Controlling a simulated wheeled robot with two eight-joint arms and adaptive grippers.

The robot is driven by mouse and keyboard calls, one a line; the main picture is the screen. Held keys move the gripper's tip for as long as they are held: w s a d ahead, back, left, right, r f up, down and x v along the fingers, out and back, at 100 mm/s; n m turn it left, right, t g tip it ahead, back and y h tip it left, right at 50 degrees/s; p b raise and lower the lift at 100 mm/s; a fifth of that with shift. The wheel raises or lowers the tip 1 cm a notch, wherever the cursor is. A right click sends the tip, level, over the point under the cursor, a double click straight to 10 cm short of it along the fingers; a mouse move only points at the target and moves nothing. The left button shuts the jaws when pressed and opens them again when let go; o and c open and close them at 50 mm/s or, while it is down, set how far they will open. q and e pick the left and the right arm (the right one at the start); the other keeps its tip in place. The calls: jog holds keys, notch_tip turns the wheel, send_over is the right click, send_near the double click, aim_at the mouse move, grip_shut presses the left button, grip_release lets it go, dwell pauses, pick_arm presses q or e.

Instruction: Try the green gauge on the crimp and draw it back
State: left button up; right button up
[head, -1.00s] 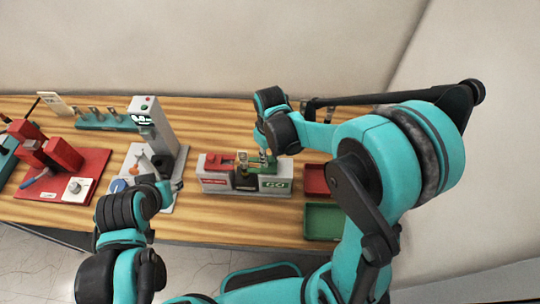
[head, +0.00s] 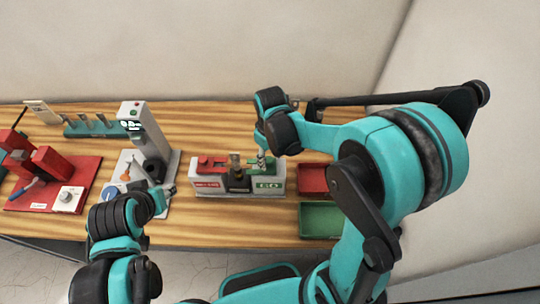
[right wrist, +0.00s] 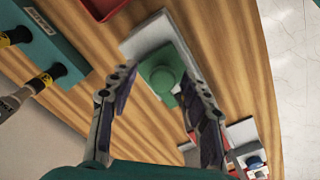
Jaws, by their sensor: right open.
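The green gauge (head: 254,164) sits on the right, GO-marked end of the grey fixture (head: 215,188). A small upright brass-coloured part, seemingly the crimp (head: 235,159), stands at the fixture's middle, left of the gauge. My right gripper (head: 262,163) is open, pointing down over the gauge. My left gripper (head: 168,189) is low by the grey press (head: 150,140); its jaws are too small to read.
A red gauge (head: 213,162) sits at the fixture's left end. A red tray (head: 313,178) and a green tray (head: 321,221) lie right of it. A teal rack (head: 95,129) and a red-based device (head: 45,180) stand at left. Bare wood lies behind the fixture.

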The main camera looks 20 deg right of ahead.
notch_tip(320, 180, up, 12)
dwell(0.5)
dwell(0.3)
jog(key=s+d+f+m+t+b, duration=0.2)
jog(key=s+f+m+t+b, duration=0.1)
jog(key=f+b, duration=0.6)
jog(key=s+d+f+m+t+b, duration=0.2)
jog(key=s+f+t+b, duration=0.2)
jog(key=f+b, duration=0.5)
jog(key=shift+s+d+f+m, duration=0.25)
jog(key=shift+s+f+m, duration=0.15)
jog(key=shift+s, duration=0.85)
